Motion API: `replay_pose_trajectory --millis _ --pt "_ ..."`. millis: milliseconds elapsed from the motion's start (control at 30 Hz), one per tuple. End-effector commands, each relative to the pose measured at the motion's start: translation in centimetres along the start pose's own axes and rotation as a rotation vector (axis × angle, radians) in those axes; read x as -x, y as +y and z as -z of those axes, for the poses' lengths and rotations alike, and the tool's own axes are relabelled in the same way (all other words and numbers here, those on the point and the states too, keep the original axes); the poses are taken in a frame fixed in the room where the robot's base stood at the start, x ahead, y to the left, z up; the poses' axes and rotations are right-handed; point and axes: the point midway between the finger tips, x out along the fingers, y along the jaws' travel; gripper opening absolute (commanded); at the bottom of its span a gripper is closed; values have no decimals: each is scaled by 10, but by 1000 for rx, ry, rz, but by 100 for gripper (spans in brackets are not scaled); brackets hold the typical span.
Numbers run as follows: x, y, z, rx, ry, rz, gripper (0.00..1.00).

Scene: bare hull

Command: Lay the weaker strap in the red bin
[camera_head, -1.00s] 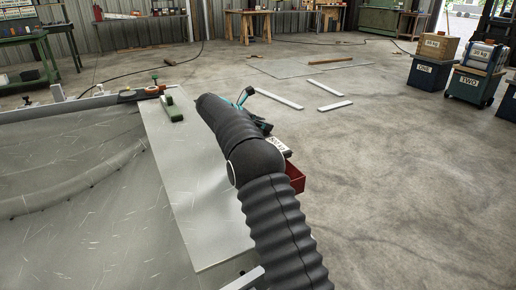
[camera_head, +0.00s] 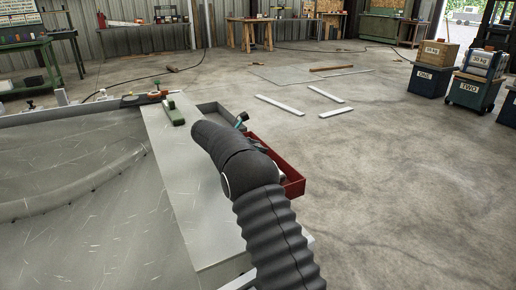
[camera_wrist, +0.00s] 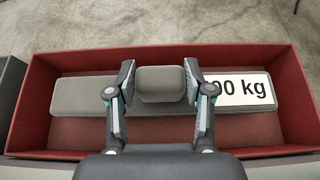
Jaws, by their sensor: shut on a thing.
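My gripper (camera_wrist: 159,75) is shut on the raised grey block in the middle of a flat grey strap (camera_wrist: 80,93). The strap's white label, partly covered by a finger, reads "00 kg" at its visible end; any earlier digit is hidden. In the wrist view the strap lies lengthwise within the walls of the red bin (camera_wrist: 170,58); I cannot tell whether it touches the floor. In the head view the red bin (camera_head: 292,178) is partly hidden behind my arm, and the strap is hidden. No second strap can be made out.
A grey bin (camera_head: 213,108) stands beside the red one. A pale board (camera_head: 190,190) with a green block (camera_head: 174,110) lies left of my arm. Dark boxes (camera_head: 428,78) with weights stand far right. Open concrete floor lies to the right.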

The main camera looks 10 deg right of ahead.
Motion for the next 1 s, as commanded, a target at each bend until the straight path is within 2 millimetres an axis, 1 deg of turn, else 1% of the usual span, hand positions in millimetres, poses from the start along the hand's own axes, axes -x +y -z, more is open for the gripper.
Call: replay_pose_trajectory --millis 533,567,600,633,667,1000 --pt "-7 0 12 2 1 2 0" --pt "-7 0 13 3 2 3 54" --pt "-7 0 13 4 2 3 64" --pt "-8 -1 14 4 2 3 71" --pt "-8 -1 14 5 2 4 76" --pt "-8 -1 16 10 4 8 76"
